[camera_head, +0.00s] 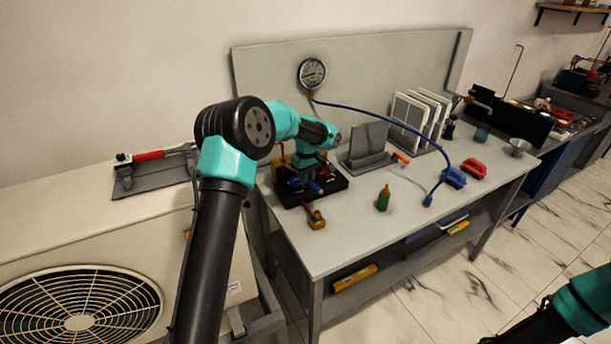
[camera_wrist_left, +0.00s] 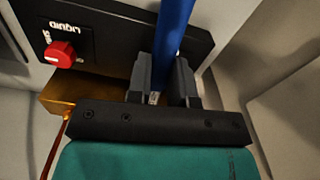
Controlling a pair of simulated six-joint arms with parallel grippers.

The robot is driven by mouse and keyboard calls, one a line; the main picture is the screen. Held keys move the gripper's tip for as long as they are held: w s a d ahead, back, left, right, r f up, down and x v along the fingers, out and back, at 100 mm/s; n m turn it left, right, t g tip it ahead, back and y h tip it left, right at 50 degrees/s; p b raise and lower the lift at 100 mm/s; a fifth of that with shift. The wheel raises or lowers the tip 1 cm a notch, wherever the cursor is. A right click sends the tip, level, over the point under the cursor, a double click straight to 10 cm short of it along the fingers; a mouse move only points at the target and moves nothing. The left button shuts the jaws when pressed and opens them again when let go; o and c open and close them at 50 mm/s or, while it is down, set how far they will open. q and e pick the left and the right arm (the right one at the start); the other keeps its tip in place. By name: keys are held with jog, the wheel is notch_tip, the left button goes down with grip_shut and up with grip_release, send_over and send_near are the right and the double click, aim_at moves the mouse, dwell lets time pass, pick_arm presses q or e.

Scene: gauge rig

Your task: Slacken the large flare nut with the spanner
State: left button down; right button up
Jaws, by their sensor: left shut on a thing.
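My left gripper (camera_wrist_left: 162,90) is shut on a smooth blue bar (camera_wrist_left: 173,35), which runs up out of the wrist view. It may be the spanner's handle, but no spanner jaw shows. In the head view my left arm reaches over a black block (camera_head: 338,184) at the workbench's left end, and its fingers cannot be made out clearly. In the wrist view, a black panel marked LIQUID with a red knob (camera_wrist_left: 61,54) is beside the gripper. A brass-coloured part (camera_wrist_left: 80,93) is partly hidden behind the gripper. I cannot make out the large flare nut. My right gripper is out of view.
A green bottle (camera_head: 383,199) and an orange-brown tool (camera_head: 315,217) are near the front. A fan unit (camera_head: 80,310) is at left. The front middle of the bench is clear.

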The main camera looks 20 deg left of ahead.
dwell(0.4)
pick_arm(q)
jog(key=shift+r, duration=2.25)
